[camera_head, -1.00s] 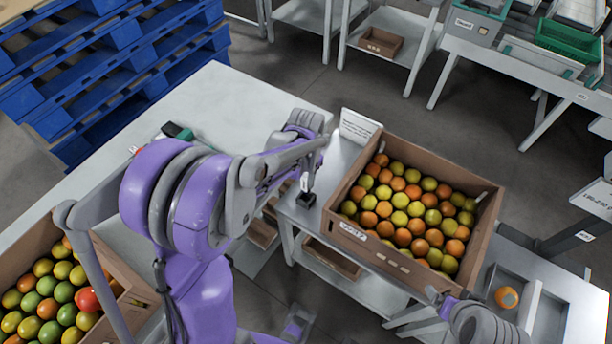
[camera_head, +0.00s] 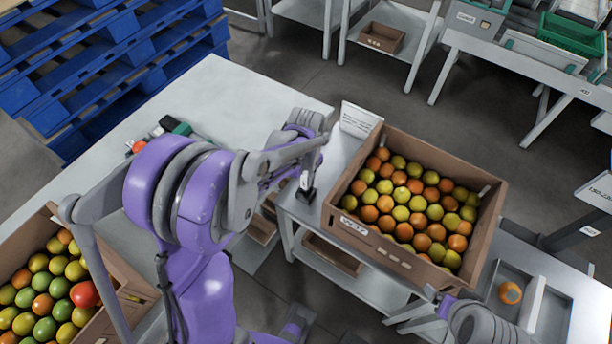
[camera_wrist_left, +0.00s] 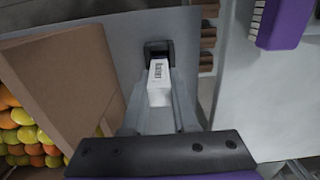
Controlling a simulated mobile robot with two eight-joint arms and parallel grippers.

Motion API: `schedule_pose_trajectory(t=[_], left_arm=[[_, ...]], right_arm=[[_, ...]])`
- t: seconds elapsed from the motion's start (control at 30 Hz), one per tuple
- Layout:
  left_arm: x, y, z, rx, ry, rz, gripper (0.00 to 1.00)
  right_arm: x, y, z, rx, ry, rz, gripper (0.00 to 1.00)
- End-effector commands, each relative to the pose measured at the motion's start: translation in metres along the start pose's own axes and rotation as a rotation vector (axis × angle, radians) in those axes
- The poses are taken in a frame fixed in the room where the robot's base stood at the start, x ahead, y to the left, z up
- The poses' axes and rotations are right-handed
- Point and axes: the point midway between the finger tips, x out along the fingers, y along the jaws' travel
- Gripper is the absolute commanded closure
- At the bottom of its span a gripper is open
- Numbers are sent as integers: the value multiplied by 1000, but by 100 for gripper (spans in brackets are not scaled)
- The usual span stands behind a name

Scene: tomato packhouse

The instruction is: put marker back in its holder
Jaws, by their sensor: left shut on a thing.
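The marker (camera_wrist_left: 159,82), a white block-like body with dark print, is between the fingers of my left gripper (camera_wrist_left: 158,95) in the left wrist view. The gripper is shut on it. The black holder (camera_wrist_left: 158,46) is right at the marker's far end; whether the tip is inside the holder is hard to tell. In the head view my left gripper (camera_head: 307,176) is just above the small black holder (camera_head: 306,194), which stands on the grey table left of the tomato box. The marker is mostly hidden there. Part of my right arm shows at the bottom right; its fingers are unclear.
A cardboard box (camera_head: 345,222) of tomatoes stands close right of the holder. A white sign (camera_head: 358,120) is behind it. Another tomato box (camera_head: 128,290) is at lower left. A tray (camera_head: 527,290) with one tomato is at right. The pale left table (camera_head: 215,100) is mostly clear.

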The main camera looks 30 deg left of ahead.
Motion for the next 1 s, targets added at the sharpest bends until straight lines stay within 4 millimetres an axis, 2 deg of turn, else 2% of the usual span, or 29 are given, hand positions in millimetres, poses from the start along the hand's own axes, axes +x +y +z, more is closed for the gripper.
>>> schedule_pose_trajectory(t=[1.0], left_arm=[[17,0,0,0,0,0,100]], right_arm=[[12,0,9,0,-6,0,12]])
